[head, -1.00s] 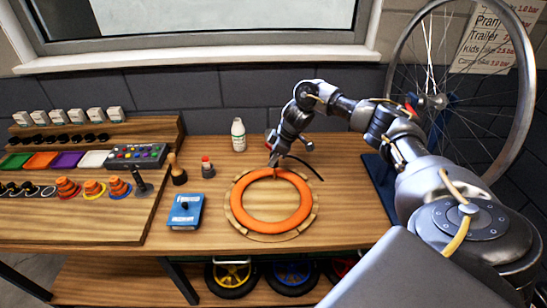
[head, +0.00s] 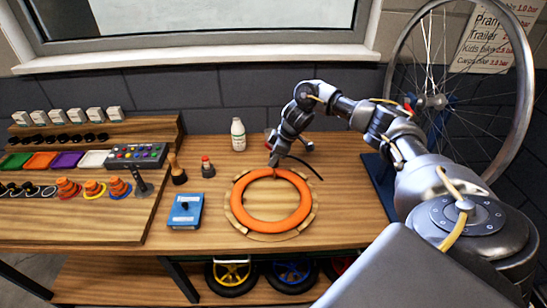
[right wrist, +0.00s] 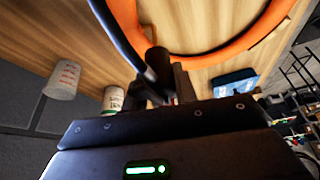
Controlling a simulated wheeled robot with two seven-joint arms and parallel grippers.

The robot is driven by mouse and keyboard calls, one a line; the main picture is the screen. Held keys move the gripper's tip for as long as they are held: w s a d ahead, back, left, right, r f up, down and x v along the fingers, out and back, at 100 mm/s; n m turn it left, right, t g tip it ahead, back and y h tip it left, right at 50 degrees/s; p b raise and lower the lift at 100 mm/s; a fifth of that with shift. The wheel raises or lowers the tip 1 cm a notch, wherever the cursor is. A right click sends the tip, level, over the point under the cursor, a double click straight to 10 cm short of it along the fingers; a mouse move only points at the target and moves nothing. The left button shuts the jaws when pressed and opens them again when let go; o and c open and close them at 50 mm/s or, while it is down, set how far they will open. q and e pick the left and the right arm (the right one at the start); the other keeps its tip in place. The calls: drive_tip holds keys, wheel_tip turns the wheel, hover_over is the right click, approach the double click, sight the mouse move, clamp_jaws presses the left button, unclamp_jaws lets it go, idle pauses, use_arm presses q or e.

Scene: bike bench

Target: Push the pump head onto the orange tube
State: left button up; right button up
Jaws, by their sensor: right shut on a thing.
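The orange tube (head: 238,205) lies as a ring on a round wooden cradle (head: 309,219) on the bench. My right gripper (head: 274,158) is over the far edge of the ring, pointing down. It is shut on the dark pump head (right wrist: 157,62), whose black hose (head: 307,166) trails to the right. In the right wrist view the pump head is close to the orange tube (right wrist: 205,58). The valve is hidden, so I cannot tell whether the head is seated on it. My left gripper is not in view.
A white bottle (head: 238,135) stands behind the ring. A small red-capped bottle (head: 208,168), a wooden-handled brush (head: 177,170) and a blue box (head: 185,211) are to its left. A wheel on a stand (head: 381,184) is at right. The bench front is clear.

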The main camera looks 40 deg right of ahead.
drive_tip(key=shift+f+b, duration=0.55)
drive_tip(key=shift+f, duration=1.1)
drive_tip(key=o, duration=1.1)
drive_tip(key=shift+o, duration=0.2)
drive_tip(key=b+v, duration=0.1)
drive_tip(key=v, duration=1)
